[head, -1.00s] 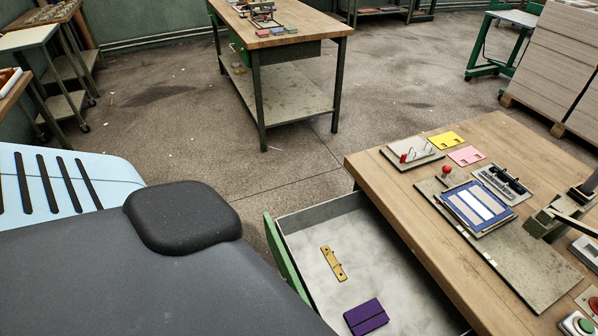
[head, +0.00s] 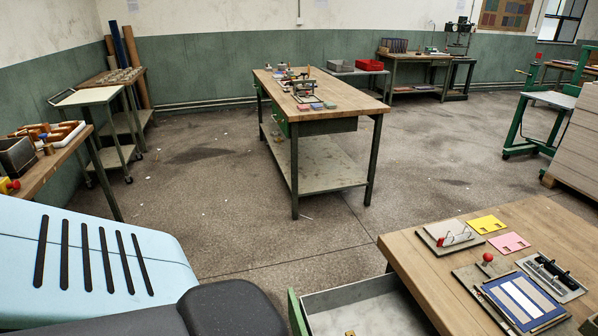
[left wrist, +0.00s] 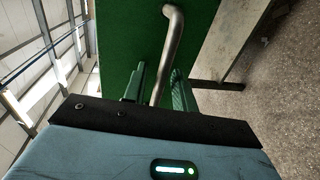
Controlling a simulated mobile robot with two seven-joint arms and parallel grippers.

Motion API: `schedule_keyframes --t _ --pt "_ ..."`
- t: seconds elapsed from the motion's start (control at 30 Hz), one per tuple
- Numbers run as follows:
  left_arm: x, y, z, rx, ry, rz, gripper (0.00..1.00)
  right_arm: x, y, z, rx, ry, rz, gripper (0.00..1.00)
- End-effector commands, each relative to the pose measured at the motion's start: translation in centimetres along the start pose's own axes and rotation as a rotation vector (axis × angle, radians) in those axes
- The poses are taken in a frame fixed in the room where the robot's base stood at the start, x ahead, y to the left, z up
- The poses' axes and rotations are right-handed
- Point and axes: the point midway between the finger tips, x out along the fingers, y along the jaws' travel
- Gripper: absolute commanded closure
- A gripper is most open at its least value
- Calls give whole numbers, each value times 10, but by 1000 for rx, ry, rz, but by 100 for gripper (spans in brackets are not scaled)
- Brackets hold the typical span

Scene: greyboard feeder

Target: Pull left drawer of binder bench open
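The near wooden bench (head: 425,262) is at the lower right of the head view. A drawer (head: 365,305) with a green front (head: 297,314) stands pulled out from its left side, cut off by the lower picture edge. In the left wrist view, a green panel (left wrist: 120,45) carries a bent metal bar handle (left wrist: 170,50). My left gripper (left wrist: 158,92) has its fingers on either side of this handle, with visible gaps beside the bar. It looks open around the handle; contact cannot be told. Neither gripper shows in the head view.
On the near bench lie yellow (head: 487,224) and pink (head: 509,243) cards, a blue-framed plate (head: 522,300) and a clip board (head: 450,234). Another bench (head: 325,174) stands mid-room. A side table (head: 55,160) is at left. Open floor lies between the benches.

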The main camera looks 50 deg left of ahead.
Motion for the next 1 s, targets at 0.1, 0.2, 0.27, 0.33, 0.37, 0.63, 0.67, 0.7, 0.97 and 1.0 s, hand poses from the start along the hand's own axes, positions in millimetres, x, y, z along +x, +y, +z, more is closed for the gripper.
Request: schedule_keyframes --t 0.1,0.2,0.27,0.33,0.37,0.63,0.67,0.7,0.97,1.0 --pt "-14 -2 0 0 -1 -5 72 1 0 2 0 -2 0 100" --pt "-30 -2 0 0 -2 -6 72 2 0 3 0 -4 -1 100" --pt "-40 -2 1 -1 -2 -6 72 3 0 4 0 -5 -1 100" --pt "-50 -2 1 -1 -2 -6 72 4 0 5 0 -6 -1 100" --pt "-54 -2 0 0 -2 -5 72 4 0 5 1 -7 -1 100" --pt "-74 0 0 0 -1 -1 72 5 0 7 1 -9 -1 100" --pt "-75 0 0 0 -1 -1 72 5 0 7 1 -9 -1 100" --pt "-75 0 0 0 -1 0 72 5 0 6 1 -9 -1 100" --pt "-75 0 0 0 0 0 72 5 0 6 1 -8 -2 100" --pt "-75 0 0 0 0 0 72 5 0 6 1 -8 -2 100"
